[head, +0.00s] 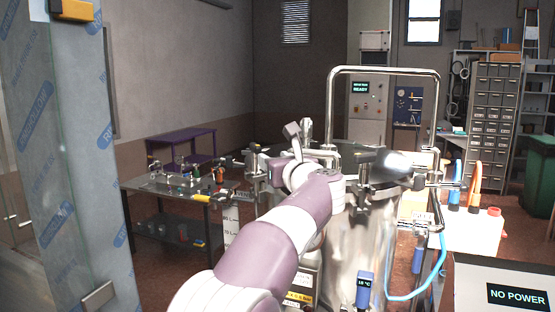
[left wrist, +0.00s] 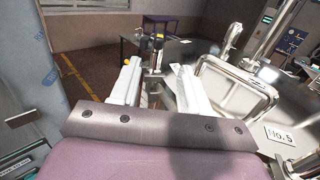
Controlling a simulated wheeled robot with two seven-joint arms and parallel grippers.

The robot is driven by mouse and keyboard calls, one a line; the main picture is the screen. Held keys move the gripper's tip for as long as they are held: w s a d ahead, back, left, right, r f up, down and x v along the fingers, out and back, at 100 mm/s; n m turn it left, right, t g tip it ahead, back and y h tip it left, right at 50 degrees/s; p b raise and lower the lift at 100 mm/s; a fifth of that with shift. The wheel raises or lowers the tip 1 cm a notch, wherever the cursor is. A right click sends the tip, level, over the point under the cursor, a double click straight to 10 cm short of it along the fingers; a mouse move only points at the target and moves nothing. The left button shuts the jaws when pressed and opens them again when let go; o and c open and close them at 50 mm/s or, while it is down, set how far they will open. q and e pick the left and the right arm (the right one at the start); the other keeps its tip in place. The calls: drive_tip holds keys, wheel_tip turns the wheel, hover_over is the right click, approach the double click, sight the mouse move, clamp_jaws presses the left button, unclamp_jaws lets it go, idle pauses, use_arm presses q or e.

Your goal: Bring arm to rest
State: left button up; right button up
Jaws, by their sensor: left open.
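My left arm (head: 285,235), purple and white, reaches from the bottom of the head view toward the steel tank (head: 365,235). My left gripper (head: 299,130) is at its far end, in front of the tank top in the picture. Its fingers are small there, and I cannot tell its gap to the tank. In the left wrist view the two pale fingers of the left gripper (left wrist: 155,68) stand apart with nothing held between them. Metal fittings show behind the gap. My right gripper is in neither view.
A bent steel rail (head: 385,70) rises over the tank. A table with small fittings (head: 150,188) stands left of it. A film-wrapped panel (head: 65,150) is at the near left. A blue hose (head: 415,297) and a "NO POWER" screen (head: 517,296) are at right.

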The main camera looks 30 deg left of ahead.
use_arm(q)
drive_tip(key=s+d+f+n+g+h, duration=0.2)
drive_tip(key=f+n+h, duration=0.15)
drive_tip(key=f, duration=0.75)
drive_tip(key=s+d+f+n+g+h, duration=0.2)
drive_tip(key=f+n+h, duration=0.15)
drive_tip(key=f, duration=0.75)
drive_tip(key=s+d+f+n+g+h, duration=0.3)
drive_tip(key=s+d+f+n, duration=0.2)
drive_tip(key=s+f+n, duration=0.4)
drive_tip(key=s+d+f+n+g+h, duration=0.3)
drive_tip(key=s+f+n, duration=0.6)
drive_tip(key=s, duration=0.7)
wheel_tip(320, 180, down, 3)
drive_tip(key=d, duration=0.2)
drive_tip(key=shift+s+d+n+h, duration=0.25)
drive_tip(key=shift+d+n+h, duration=0.15)
